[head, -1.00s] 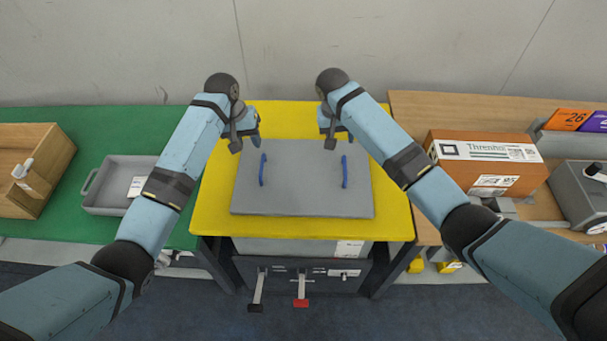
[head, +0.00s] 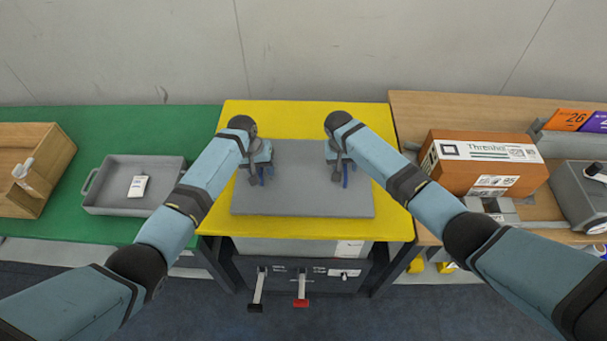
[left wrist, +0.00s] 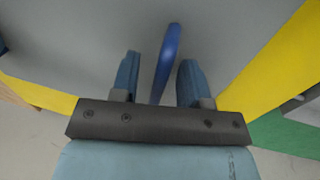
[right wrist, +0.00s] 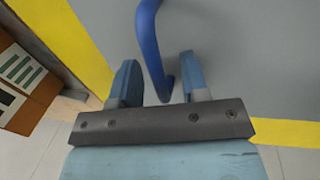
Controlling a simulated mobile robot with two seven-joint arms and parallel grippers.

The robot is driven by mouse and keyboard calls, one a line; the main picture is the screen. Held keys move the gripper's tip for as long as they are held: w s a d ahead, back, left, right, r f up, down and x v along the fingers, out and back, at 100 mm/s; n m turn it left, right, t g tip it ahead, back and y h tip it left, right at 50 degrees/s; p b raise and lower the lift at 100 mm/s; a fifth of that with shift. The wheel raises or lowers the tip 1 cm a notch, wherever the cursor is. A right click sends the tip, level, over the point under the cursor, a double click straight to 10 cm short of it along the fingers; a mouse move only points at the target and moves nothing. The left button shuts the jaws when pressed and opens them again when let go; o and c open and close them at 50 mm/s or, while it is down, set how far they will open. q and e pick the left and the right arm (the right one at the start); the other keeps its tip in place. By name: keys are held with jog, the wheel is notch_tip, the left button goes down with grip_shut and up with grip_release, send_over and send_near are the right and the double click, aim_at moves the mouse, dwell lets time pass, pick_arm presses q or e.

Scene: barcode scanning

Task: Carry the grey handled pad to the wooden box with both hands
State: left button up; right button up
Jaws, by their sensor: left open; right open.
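The grey pad (head: 300,200) lies flat on the yellow table top, with a blue handle near each side. My left gripper (head: 258,174) is at the left handle; in the left wrist view its open fingers (left wrist: 158,82) stand on either side of the blue handle (left wrist: 168,60). My right gripper (head: 340,178) is at the right handle; in the right wrist view its open fingers (right wrist: 158,85) have the blue handle (right wrist: 150,45) between them. The wooden box (head: 60,165) stands at the far left on the green table.
A grey tray (head: 105,205) with a white label sits on the green table (head: 110,122), between the wooden box and the yellow table (head: 390,225). An orange-brown carton (head: 480,180) stands on the wooden table at right. A wall closes off the back.

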pick_arm(q)
grip_shut()
pick_arm(e)
grip_shut()
pick_arm(q)
jog(key=shift+r, duration=0.1)
pick_arm(e)
jog(key=shift+r, duration=0.15)
